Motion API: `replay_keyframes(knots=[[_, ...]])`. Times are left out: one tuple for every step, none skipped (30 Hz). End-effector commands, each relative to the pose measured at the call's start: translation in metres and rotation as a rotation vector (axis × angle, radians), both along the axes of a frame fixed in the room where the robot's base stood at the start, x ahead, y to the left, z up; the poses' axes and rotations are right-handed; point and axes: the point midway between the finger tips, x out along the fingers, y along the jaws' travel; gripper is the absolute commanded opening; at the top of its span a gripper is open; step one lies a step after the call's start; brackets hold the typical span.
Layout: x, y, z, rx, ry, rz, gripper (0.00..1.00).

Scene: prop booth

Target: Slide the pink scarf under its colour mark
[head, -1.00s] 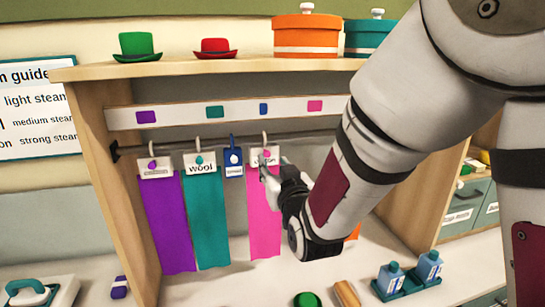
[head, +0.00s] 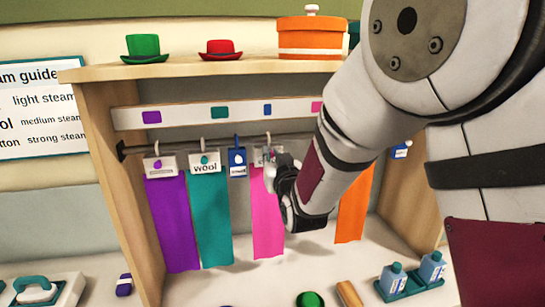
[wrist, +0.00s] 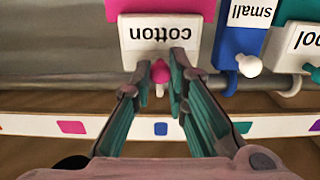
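The pink scarf (head: 267,215) hangs from the rail, below the blue mark and to the left of the pink colour mark (head: 317,107). Its white tag reads "cotton" (wrist: 165,35) in the wrist view, upside down, with a pink knob (wrist: 160,72). My gripper (wrist: 160,75) has its fingertips on either side of this knob, close against it, and looks shut on it. In the head view my gripper (head: 272,163) partly hides the tag. The pink mark also shows in the wrist view (wrist: 72,127), left of the knob.
A purple scarf (head: 172,220), a teal scarf (head: 212,220) and a small blue tag (head: 237,160) hang left of the pink scarf. An orange scarf (head: 354,205) hangs to the right. The rail between pink and orange is partly hidden by my arm.

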Motion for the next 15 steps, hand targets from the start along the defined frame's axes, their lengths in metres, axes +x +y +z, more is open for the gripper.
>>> replay_keyframes(knots=[[0.0, 0.0, 0.0, 0.0, 0.0, 0.0, 0.0], [0.0, 0.0, 0.0, 0.0, 0.0, 0.0, 0.0], [0.0, 0.0, 0.0, 0.0, 0.0, 0.0, 0.0], [0.0, 0.0, 0.0, 0.0, 0.0, 0.0, 0.0], [0.0, -0.001, 0.0, 0.0, 0.0, -0.001, 0.0], [0.002, -0.004, 0.0, 0.0, 0.0, -0.002, 0.0], [0.003, -0.007, 0.0, 0.0, -0.001, -0.003, 0.0], [0.005, -0.012, -0.001, 0.0, -0.001, -0.004, 0.0], [0.007, -0.019, -0.001, 0.0, -0.001, -0.005, 0.0], [0.01, -0.026, -0.001, 0.0, -0.003, -0.006, 0.0], [0.012, -0.033, -0.001, 0.001, -0.003, -0.007, 0.0], [0.016, -0.044, -0.001, 0.001, -0.003, -0.008, 0.0], [0.018, -0.051, -0.001, 0.0, -0.003, -0.007, 0.0], [0.02, -0.06, -0.001, 0.001, -0.004, -0.008, 0.0], [0.023, -0.07, -0.002, 0.001, -0.003, -0.008, 0.0]])
